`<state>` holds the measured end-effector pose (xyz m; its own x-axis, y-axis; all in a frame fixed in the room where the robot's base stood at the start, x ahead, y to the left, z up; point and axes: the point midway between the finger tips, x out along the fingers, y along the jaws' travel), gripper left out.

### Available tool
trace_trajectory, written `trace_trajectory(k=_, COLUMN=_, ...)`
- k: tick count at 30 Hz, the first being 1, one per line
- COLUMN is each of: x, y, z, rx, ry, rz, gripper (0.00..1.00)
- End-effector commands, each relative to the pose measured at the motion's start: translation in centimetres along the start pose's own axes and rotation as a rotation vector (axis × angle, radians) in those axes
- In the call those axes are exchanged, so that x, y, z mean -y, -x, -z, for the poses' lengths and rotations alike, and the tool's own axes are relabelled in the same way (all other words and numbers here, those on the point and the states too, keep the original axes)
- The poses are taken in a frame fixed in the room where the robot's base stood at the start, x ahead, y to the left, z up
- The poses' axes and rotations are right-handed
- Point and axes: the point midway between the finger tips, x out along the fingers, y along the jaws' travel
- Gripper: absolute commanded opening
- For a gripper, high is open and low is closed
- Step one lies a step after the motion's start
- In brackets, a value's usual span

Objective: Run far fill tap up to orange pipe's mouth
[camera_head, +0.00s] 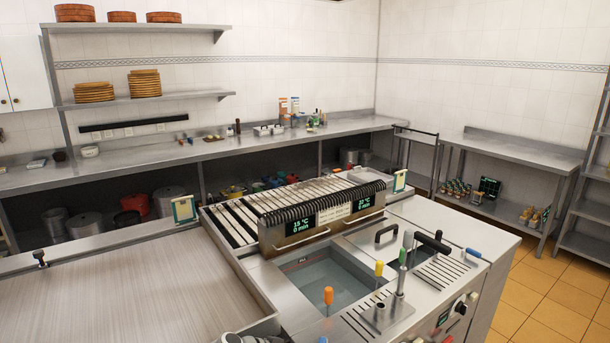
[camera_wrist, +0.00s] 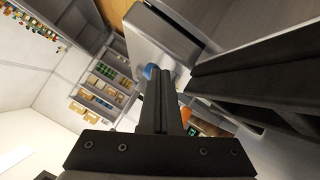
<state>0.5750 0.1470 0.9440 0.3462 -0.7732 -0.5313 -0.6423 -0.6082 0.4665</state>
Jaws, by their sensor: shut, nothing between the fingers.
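On the right unit in the head view, a metal post with a green grip (camera_head: 402,257) and a grey-topped upright (camera_head: 408,240) stand beside the basin. A blue-ended fitting (camera_head: 474,252) lies at the right edge. I cannot tell which is the far fill tap or the orange pipe's mouth. In the wrist view my gripper (camera_wrist: 158,78) is shut and empty. A blue knob (camera_wrist: 151,72) shows just beyond its tips, and an orange part (camera_wrist: 186,117) lies partly hidden beside it.
The water basin (camera_head: 325,279) is open, below the slatted grill (camera_head: 318,190) and its two displays. Black lid handles (camera_head: 386,234) rise from the top. A wide bare worktop (camera_head: 120,290) lies at left. Shelves (camera_wrist: 100,85) appear far off in the wrist view.

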Motion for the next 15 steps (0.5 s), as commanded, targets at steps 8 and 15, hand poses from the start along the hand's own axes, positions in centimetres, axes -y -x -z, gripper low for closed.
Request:
trace_trajectory(k=8, x=-1.2, y=-0.4, z=-0.1, rx=0.001, ry=0.000, rz=-0.002, gripper=0.00)
trace_trajectory(k=15, x=-1.9, y=-1.0, z=-0.5, rx=0.000, ry=0.000, rz=-0.001, gripper=0.00)
